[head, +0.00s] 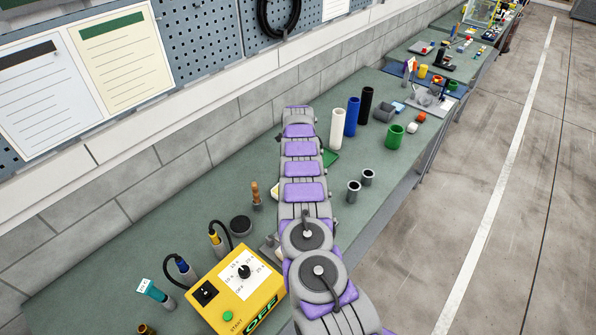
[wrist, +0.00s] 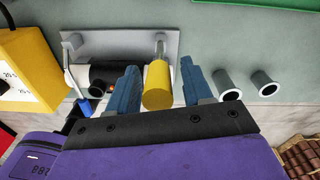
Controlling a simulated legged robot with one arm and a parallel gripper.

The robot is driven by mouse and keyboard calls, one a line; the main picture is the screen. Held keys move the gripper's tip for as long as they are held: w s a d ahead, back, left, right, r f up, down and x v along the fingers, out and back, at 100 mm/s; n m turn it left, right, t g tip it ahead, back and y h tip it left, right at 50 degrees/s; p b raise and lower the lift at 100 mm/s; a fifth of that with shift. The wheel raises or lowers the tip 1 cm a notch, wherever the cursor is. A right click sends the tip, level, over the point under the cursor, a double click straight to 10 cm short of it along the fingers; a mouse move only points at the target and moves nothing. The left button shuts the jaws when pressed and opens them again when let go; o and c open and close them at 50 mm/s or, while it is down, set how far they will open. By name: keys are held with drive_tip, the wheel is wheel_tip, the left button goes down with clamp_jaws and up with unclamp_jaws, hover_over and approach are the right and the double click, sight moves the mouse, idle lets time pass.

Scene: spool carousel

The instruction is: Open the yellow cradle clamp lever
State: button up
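The yellow cradle clamp lever (wrist: 157,86) shows in the middle of the wrist view as a yellow cylindrical grip. A metal rod joins it to a grey plate (wrist: 120,44). My gripper (wrist: 159,66) has its two blue fingers on either side of the yellow grip, with a narrow gap visible on each side. It is open and does not appear to touch the grip. A dark cylinder (wrist: 97,84) lies at the plate, left of the lever. In the head view my purple and grey arm hides the gripper and lever.
A yellow control box (head: 236,290) stands left of my arm; its edge shows in the wrist view (wrist: 28,62). Two metal tubes (wrist: 230,82) (wrist: 264,83) stand right of the right finger. White, blue and black cylinders (head: 351,117) stand farther along the green bench (head: 105,235).

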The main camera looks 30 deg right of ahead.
drive_tip(key=r, duration=1)
drive_tip(key=shift+w+d+r+p, duration=0.15)
drive_tip(key=shift+w+r+p, duration=0.15)
drive_tip(key=shift+w, duration=0.1)
drive_tip(key=shift+r+p, duration=0.6)
drive_tip(key=shift+p, duration=0.05)
